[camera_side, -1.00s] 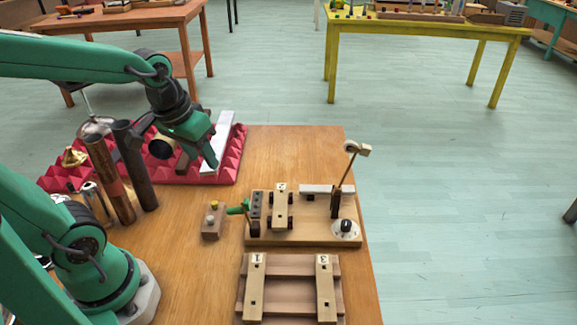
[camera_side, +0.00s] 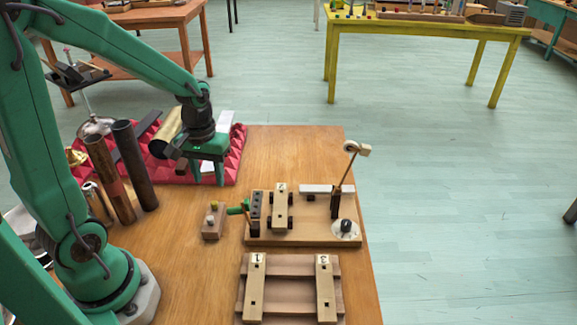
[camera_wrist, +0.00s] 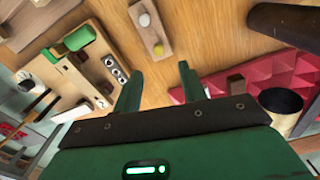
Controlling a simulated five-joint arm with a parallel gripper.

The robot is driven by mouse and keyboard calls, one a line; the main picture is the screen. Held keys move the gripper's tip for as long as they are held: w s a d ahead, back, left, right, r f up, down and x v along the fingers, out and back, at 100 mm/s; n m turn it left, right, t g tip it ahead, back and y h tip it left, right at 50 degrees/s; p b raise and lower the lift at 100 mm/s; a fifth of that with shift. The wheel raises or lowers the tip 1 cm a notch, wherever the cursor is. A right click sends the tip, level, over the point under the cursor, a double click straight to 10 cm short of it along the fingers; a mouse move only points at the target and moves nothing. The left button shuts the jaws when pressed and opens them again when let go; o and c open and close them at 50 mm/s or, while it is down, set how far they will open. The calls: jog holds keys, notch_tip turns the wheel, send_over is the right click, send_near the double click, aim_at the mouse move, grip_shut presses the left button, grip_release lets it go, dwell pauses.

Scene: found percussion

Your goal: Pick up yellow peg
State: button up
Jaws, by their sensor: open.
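The yellow peg (camera_side: 214,204) stands in a small wooden block (camera_side: 213,228) on the table, left of the larger wooden board. A whitish peg (camera_side: 210,219) is beside it in the same block. My gripper (camera_side: 207,174) points down above the table near the red foam's front edge, behind the block in the side view. In the wrist view my gripper (camera_wrist: 159,78) is open, with nothing between its fingers, apart from both pegs.
Red ridged foam (camera_side: 232,168) lies behind my gripper. Dark upright tubes (camera_side: 134,165) stand to the left. A wooden board (camera_side: 305,232) with blocks and an upright stick lies to the right. Bare table (camera_side: 285,150) is clear at the back right.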

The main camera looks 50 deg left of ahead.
aim_at(214, 202)
jog(key=shift+f, duration=1.25)
jog(key=shift+s+d+f, duration=0.1)
jog(key=shift+f, duration=1.2)
jog(key=shift+d+f, duration=0.1)
jog(key=shift+f, duration=1.2)
jog(key=shift+c, duration=0.3)
grip_shut()
